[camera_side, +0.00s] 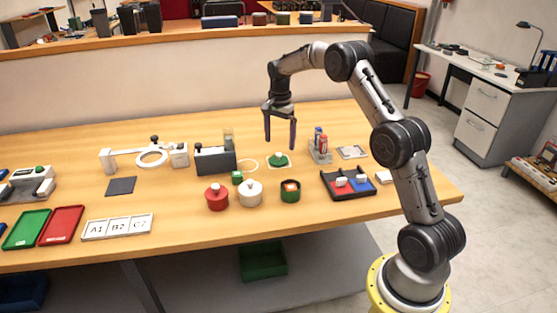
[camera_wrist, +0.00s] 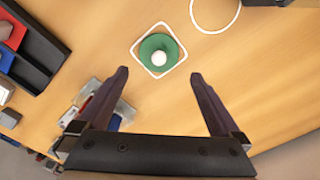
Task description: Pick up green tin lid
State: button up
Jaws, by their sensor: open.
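The green tin lid (camera_side: 279,159) is a round green disc with a white knob, lying on the table inside a white square outline. In the wrist view the lid (camera_wrist: 159,55) is at the upper middle, beyond my fingertips. My gripper (camera_side: 279,146) is open and empty, pointing down above the table near the lid; its two fingers (camera_wrist: 160,75) are spread wide in the wrist view. The fingers do not touch the lid. An open green tin (camera_side: 290,190) with something orange inside stands in front of the lid.
A red tin (camera_side: 216,197) and a white tin (camera_side: 250,193), both lidded, stand left of the green tin. A black tray (camera_side: 347,188) with small blocks lies to the right. A dark grey device (camera_side: 214,160) stands left of the lid, and a holder (camera_side: 320,150) stands right.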

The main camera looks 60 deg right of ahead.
aim_at(279, 158)
jog(key=shift+s+a+f, duration=0.1)
jog(key=shift+a+f, duration=0.05)
jog(key=shift+f, duration=1.25)
jog(key=shift+s+a+f, duration=0.1)
jog(key=shift+f, duration=1.25)
jog(key=shift+c, duration=0.2)
jog(key=c, duration=1.1)
jog(key=shift+w+r, duration=0.1)
